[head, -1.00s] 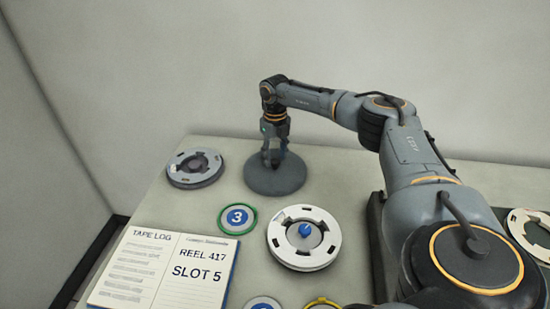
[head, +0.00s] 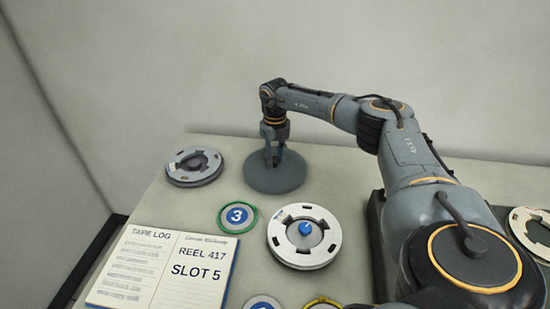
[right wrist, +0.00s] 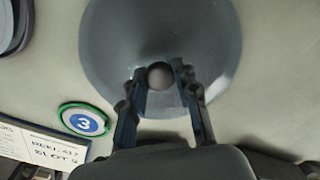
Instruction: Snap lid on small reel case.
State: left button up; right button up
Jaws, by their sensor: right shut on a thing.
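A dark grey round lid (head: 275,180) lies at the back of the table in the head view. It also fills the top of the right wrist view (right wrist: 110,45), where a small round knob (right wrist: 160,76) shows at its middle. My right gripper (head: 275,158) is above the lid, shut on the knob, one finger on each side of it. A white notched reel (head: 275,250) with a blue centre knob lies nearer the front. A grey notched reel (head: 193,180) lies to the left of the lid. I cannot tell which is the small reel case. My left gripper is out of view.
A green-rimmed disc (head: 238,216) marked 3 lies between the lid and an open logbook (head: 150,270) reading REEL 417, SLOT 5. A blue disc (head: 262,303), a yellow ring (head: 322,303) and another pale reel (head: 530,235) are partly cut off or covered.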

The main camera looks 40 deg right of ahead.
aim_at(275, 159)
jog(key=shift+r+p, duration=3)
jog(key=shift+r, duration=0.45)
